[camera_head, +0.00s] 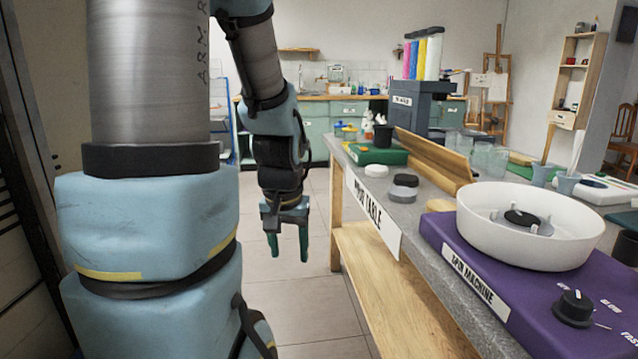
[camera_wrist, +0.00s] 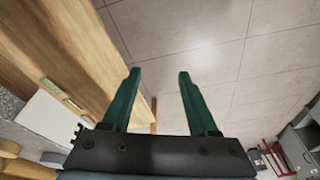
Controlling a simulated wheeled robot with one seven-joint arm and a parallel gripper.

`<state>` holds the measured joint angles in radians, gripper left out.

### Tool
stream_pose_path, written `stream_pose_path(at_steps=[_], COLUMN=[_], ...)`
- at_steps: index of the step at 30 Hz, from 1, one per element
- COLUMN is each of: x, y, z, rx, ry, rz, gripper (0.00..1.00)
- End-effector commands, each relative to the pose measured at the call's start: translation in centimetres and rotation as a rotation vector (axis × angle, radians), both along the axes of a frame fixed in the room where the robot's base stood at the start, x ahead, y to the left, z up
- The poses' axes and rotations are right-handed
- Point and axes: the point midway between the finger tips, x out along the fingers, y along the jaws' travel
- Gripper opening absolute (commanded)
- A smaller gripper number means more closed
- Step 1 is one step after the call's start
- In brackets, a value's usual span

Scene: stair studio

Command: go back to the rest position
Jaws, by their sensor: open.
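My gripper (camera_head: 288,246) hangs pointing down in the gap left of the table, over the tiled floor. Its two green fingers are apart with nothing between them. In the wrist view my gripper (camera_wrist: 157,75) shows both fingers spread, with bare floor tiles between and beyond them. The arm is folded downward in front of the head camera, and its upper links cover much of the left of that view.
A long table (camera_head: 403,213) with a wooden lower shelf stands to the right. It bears a purple spin machine (camera_head: 470,262) with a white bowl (camera_head: 475,230), pucks, a green tray and a wooden rail. Tiled floor (camera_head: 315,295) is clear below my gripper. Green cabinets stand at the back.

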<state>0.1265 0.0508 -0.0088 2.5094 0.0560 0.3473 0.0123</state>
Motion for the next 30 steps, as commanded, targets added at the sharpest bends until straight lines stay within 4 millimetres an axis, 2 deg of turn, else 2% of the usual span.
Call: stream_pose_path(at_steps=[1,3,4,11,18,23,30], x=[-2.1,-4.6,-4.1,-3.9,-3.9,-3.9,-3.8], y=[0.6,1.0,0.9,0.8,0.8,0.8,0.8], z=[-0.4,-0.4,1.1,6.0,11.8,13.5,13.5], rx=[-0.011,-0.027,-0.025,-0.023,-0.023,-0.023,-0.023], ry=[0.050,0.115,0.104,0.101,0.099,0.099,0.099], rz=[0.052,0.114,0.105,0.099,0.097,0.096,0.096], gripper=[0.60,0.60,0.60,0.60,0.60,0.60,0.60])
